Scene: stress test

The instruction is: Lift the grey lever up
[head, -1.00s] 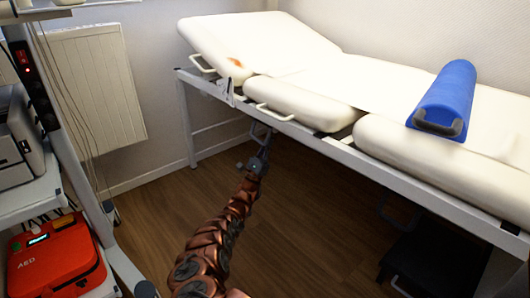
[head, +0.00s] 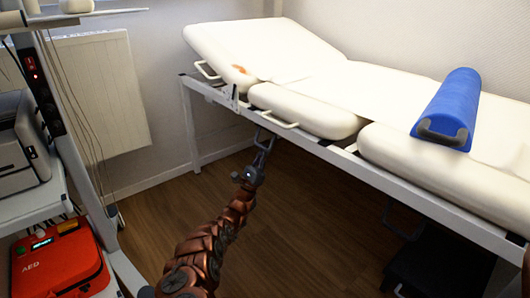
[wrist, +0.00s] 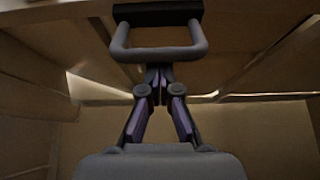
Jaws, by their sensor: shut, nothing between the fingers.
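A U-shaped handle (head: 279,122) sticks out from the near side rail of the treatment bed, under the middle cushion; it looks pale in the head view. In the wrist view it is a grey loop (wrist: 160,54) fixed to a black block, and it is the likely grey lever. My gripper (head: 268,138) is just below this handle, pointing up toward it. In the wrist view, the fingertips (wrist: 160,72) are together and empty, close to the loop's crossbar. I cannot tell whether they touch it.
A second pale handle (head: 207,70) is farther left on the bed frame (head: 195,125). A blue bolster (head: 449,110) lies on the bed. A cart with a red AED case (head: 58,262) stands at the left. A dark step (head: 418,265) is under the bed. The floor between is clear.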

